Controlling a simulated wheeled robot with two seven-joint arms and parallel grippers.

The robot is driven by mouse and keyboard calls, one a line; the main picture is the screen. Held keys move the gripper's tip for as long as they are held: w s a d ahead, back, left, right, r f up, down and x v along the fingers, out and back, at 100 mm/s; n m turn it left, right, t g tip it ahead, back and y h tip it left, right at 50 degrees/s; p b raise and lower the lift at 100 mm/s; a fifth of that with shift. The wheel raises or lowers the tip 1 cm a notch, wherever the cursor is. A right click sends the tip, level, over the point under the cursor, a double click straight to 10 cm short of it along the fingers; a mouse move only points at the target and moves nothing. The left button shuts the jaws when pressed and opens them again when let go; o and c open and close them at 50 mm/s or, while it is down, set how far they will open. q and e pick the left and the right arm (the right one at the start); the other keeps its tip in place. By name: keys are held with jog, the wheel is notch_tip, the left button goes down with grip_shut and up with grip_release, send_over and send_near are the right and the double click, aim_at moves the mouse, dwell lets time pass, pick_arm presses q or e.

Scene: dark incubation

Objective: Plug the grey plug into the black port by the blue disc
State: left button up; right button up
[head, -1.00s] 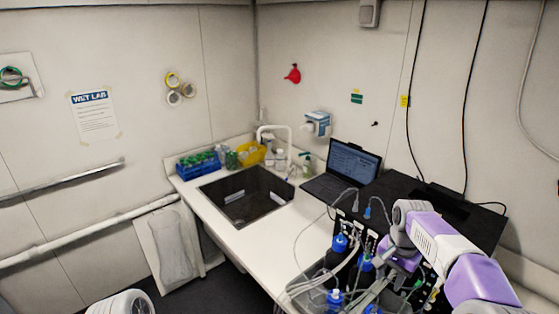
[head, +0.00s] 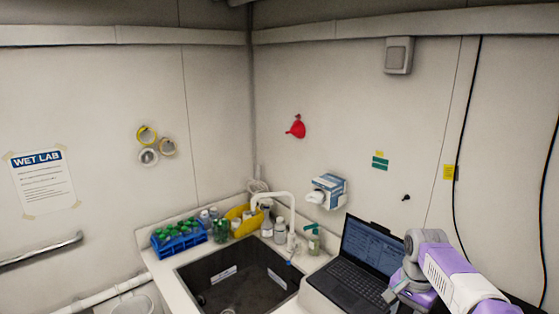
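The grey plug, the black port and the blue disc are not in view in the head picture. My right arm comes in from the right edge, white and purple, and bends down in front of the laptop. Its gripper (head: 393,295) shows only in part at the bottom edge, just in front of the laptop keyboard. Its fingertips and anything between them cannot be made out. My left gripper is not in view.
An open laptop (head: 372,245) stands behind my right arm. A dark sink (head: 240,285) with a white tap (head: 290,215) lies left of it. A blue rack (head: 178,240) of green-capped tubes and several bottles stand behind the sink. Black cables hang on the right wall.

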jog(key=shift+s, duration=0.25)
jog(key=shift+w+f, duration=0.2)
jog(key=shift+f, duration=0.15)
notch_tip(320, 180, down, 4)
jog(key=shift+f, duration=0.1)
notch_tip(320, 180, down, 3)
jog(key=shift+r+b, duration=0.2)
jog(key=shift+b, duration=0.65)
jog(key=shift+w+f+b, duration=0.1)
jog(key=shift+f+b, duration=0.35)
jog(key=shift+f, duration=0.35)
jog(key=shift+p, duration=0.35)
